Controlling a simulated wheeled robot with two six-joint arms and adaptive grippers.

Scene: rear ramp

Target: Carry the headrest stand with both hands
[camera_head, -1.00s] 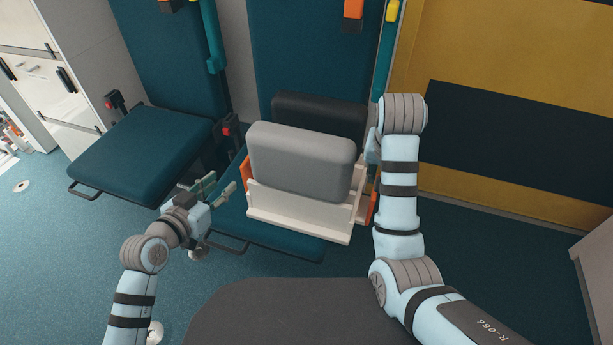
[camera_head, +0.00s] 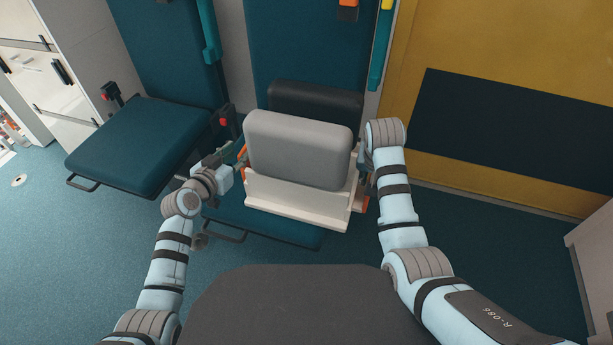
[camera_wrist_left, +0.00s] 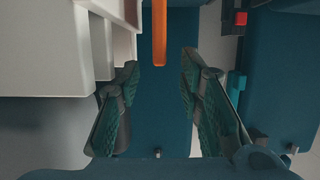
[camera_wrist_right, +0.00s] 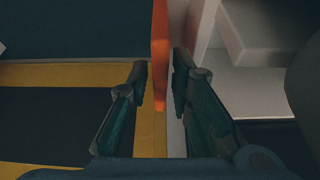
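The headrest stand (camera_head: 295,200) is a white frame holding a grey cushion (camera_head: 300,150) and a black cushion (camera_head: 320,100). It sits on a teal folding seat. It has an orange handle on each side. My left gripper (camera_head: 236,157) is at its left side; in the left wrist view the open fingers (camera_wrist_left: 160,75) stand apart on either side of the left handle (camera_wrist_left: 160,35). My right gripper (camera_wrist_right: 161,72) is at the right side, its fingers open with the right handle (camera_wrist_right: 160,50) between them, close to both. In the head view my right fingers are mostly hidden behind my wrist.
A second teal folding seat (camera_head: 140,145) is at the left with a wire rail. White cabinets (camera_head: 40,80) are further left. A yellow wall with a dark panel (camera_head: 510,140) is at the right. The dark floor (camera_head: 490,250) at right is clear.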

